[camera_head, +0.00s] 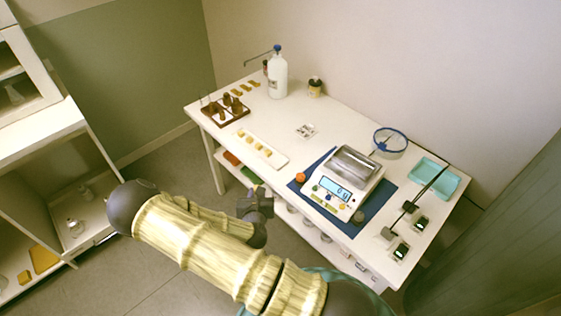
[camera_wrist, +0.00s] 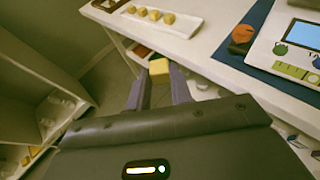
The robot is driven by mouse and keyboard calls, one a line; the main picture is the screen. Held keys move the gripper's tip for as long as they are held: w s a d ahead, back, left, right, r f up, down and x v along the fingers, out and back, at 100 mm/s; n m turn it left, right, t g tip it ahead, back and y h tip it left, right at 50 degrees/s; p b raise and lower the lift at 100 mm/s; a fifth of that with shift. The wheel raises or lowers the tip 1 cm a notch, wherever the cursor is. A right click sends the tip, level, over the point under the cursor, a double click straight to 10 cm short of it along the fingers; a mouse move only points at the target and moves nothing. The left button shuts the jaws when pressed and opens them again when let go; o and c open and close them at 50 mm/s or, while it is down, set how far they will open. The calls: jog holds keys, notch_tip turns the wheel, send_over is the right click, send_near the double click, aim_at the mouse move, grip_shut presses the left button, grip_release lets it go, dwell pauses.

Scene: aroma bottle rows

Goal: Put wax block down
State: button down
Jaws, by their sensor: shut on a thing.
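My gripper (camera_wrist: 159,82) is shut on a small yellow wax block (camera_wrist: 158,68), which sits between the fingertips in the wrist view. In the head view my gripper (camera_head: 256,197) hangs in front of the white table's near edge, and the held block is hard to make out. A white tray (camera_head: 281,160) with a row of similar yellow blocks lies on the table near its front edge. The tray also shows at the top of the wrist view (camera_wrist: 187,30), beyond and apart from the held block.
A digital scale (camera_head: 343,181) stands on a blue mat (camera_head: 370,218), with an orange-brown round item (camera_head: 300,177) beside it. A wooden rack with brown bottles (camera_head: 227,107) and a white pump bottle (camera_head: 278,76) stand farther back. A lower shelf runs under the table. Open shelving stands at left.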

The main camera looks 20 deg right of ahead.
jog(key=f+n+y, duration=0.1)
jog(key=s+a+f+n+y, duration=0.1)
jog(key=f+n+y, duration=0.1)
jog(key=s+a+f+n+t+y, duration=0.1)
jog(key=y, duration=0.1)
jog(key=shift+s+f+n, duration=0.2)
jog(key=shift+f+n, duration=0.1)
jog(key=shift+f, duration=0.1)
jog(key=shift+w, duration=0.1)
